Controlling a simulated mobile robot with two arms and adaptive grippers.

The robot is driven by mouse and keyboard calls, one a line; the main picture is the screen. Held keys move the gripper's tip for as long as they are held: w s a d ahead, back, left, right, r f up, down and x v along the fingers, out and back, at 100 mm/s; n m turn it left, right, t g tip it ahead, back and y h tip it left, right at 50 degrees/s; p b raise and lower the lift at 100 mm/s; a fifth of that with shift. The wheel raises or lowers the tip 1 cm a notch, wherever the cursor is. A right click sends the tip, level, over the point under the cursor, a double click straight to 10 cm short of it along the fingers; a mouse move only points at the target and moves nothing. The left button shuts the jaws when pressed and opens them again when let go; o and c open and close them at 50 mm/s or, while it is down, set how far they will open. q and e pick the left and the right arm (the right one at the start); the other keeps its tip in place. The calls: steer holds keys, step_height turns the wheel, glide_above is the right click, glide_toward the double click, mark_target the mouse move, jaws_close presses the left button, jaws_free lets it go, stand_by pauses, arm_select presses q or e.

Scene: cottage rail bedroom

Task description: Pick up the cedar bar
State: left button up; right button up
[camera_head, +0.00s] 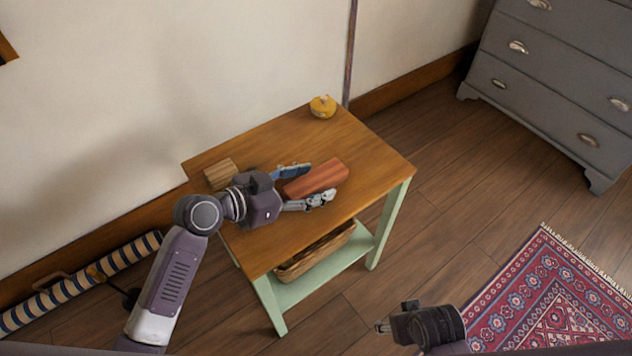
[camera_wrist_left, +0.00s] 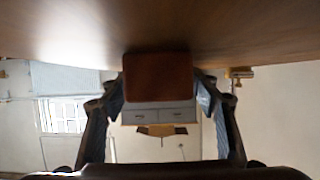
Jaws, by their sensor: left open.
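The cedar bar, a reddish-brown block (camera_head: 318,179), lies on the wooden top of a small table (camera_head: 360,150). My left gripper (camera_head: 314,183) is open, with one finger on each side of the bar's near end. In the left wrist view the end of the bar (camera_wrist_left: 157,78) sits between the two spread fingers (camera_wrist_left: 158,92), with gaps showing at both sides low down. Whether a finger touches it I cannot tell. My right gripper (camera_head: 381,326) is at the bottom of the head view, away from the table; its jaws are too small to read.
A tan ridged block (camera_head: 220,174) lies left of my left gripper. A yellow round object (camera_head: 322,107) sits at the table's back corner. A basket (camera_head: 318,252) is on the pale green lower shelf. A grey dresser (camera_head: 560,75) and patterned rug (camera_head: 550,300) are to the right.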

arm_select(q)
steer(key=shift+c, duration=0.3)
steer(key=c, duration=1.3)
steer(key=shift+r, duration=0.1)
